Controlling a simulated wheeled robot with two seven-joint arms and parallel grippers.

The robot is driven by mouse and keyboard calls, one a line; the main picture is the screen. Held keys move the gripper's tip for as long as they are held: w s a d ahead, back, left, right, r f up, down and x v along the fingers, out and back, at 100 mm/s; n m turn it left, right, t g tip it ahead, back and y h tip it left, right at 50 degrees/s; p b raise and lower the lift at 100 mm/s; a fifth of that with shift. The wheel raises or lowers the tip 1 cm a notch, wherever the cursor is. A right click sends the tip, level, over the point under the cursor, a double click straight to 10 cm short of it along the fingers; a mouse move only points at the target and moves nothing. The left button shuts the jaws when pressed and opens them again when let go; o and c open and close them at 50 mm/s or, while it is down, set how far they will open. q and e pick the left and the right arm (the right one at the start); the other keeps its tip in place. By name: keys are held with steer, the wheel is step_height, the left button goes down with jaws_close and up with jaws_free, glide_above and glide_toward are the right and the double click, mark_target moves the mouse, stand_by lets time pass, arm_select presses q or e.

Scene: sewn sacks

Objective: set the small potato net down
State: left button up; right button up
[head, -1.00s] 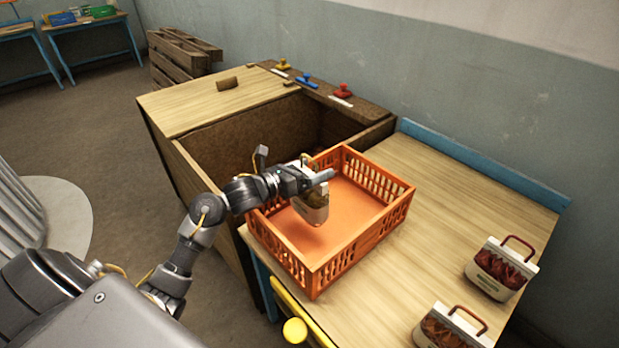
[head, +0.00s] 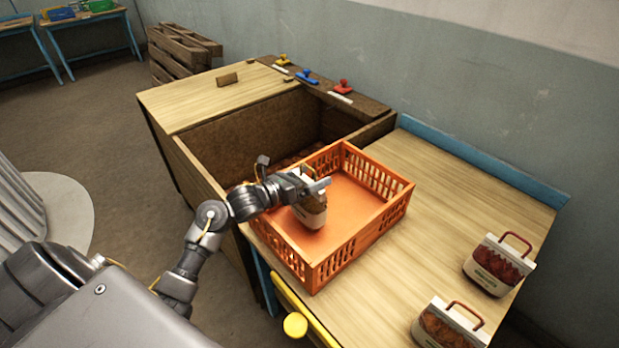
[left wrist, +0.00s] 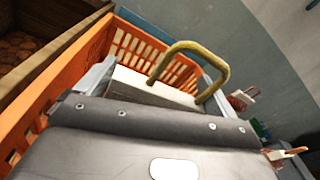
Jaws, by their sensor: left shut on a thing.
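The small potato net (head: 311,212) is a brown and white pack. It hangs or stands upright in the orange crate (head: 355,240), near the crate's left part; I cannot tell whether its bottom touches the crate floor. My left gripper (head: 318,186) is shut on the top of the net, over the crate. In the left wrist view the net's white top (left wrist: 150,88) and its yellow-brown handle (left wrist: 190,62) show between the fingers. My right gripper is not in view.
Two similar packs with red-brown handles, one darker red (head: 498,265) and one brown (head: 450,325), stand on the wooden table (head: 440,220) to the right. A deep wooden bin (head: 250,135) lies behind the crate. The crate's right side is empty.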

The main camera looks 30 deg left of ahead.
arm_select(q)
steer(key=shift+f+b, duration=0.3)
steer(key=shift+b, duration=0.15)
steer(key=o, duration=1.5)
steer(key=shift+c, duration=0.2)
steer(key=shift+r+p, duration=0.45)
steer(key=shift+p, duration=0.2)
steer(key=shift+r+p, duration=0.45)
steer(key=shift+p, duration=0.1)
steer(key=shift+s+a+f+b, duration=0.4)
steer(key=shift+s+f+b, duration=0.1)
steer(key=shift+s+b, duration=0.25)
steer(key=b+v, duration=0.2)
steer(key=v, duration=0.8)
steer(key=shift+s+r, duration=0.2)
steer(key=shift+r, duration=0.1)
